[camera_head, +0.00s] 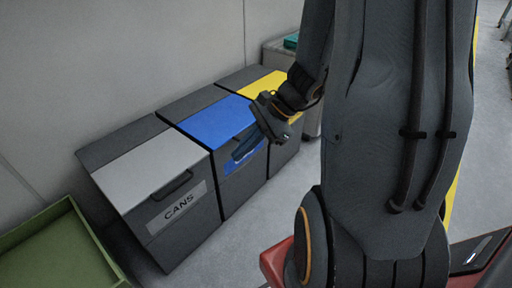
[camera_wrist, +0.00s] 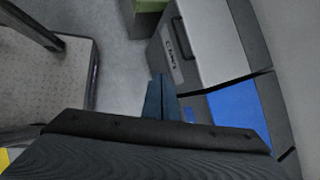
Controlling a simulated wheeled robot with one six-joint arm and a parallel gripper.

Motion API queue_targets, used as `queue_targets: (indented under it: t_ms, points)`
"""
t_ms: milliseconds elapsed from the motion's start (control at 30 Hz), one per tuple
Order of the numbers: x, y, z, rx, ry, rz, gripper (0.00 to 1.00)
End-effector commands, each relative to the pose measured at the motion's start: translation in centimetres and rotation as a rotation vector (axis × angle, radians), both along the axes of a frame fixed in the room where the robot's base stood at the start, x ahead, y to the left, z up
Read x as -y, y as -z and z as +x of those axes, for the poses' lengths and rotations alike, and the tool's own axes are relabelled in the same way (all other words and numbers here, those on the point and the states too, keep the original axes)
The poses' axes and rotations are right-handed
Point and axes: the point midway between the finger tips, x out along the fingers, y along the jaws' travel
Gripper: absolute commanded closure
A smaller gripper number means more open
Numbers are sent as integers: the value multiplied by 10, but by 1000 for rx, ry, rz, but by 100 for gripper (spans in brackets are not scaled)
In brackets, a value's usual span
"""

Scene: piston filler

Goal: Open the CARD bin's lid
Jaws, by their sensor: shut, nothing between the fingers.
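A bin with a blue lid (camera_head: 215,121) stands in the middle of a row of three. Its lid is shut. A blue label (camera_head: 232,165) on its front is mostly covered by my gripper, so I cannot read it. My gripper (camera_head: 241,154) is shut and empty at the front upper edge of this bin; I cannot tell whether it touches the handle, which is hidden. In the wrist view the shut fingers (camera_wrist: 160,84) point past the bin's front, and the blue lid (camera_wrist: 238,112) lies to the right.
The CANS bin (camera_head: 180,232), with a grey lid and dark handle, stands to the left. A bin with a yellow lid (camera_head: 262,86) stands to the right, partly behind my arm. A green open box (camera_head: 50,250) is at lower left. Bare floor (camera_head: 262,215) lies before the bins.

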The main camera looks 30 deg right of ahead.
Motion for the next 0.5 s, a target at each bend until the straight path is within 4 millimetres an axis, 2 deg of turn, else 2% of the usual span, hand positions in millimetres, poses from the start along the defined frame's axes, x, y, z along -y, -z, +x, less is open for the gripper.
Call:
queue_targets:
  t_ms: [33,167,300,500]
  points:
    - [14,26,16,-9,109,48,100]
    - [51,61,51,-12,382,167,100]
    - [103,98,83,0,661,287,100]
    - [170,136,105,33,957,413,100]
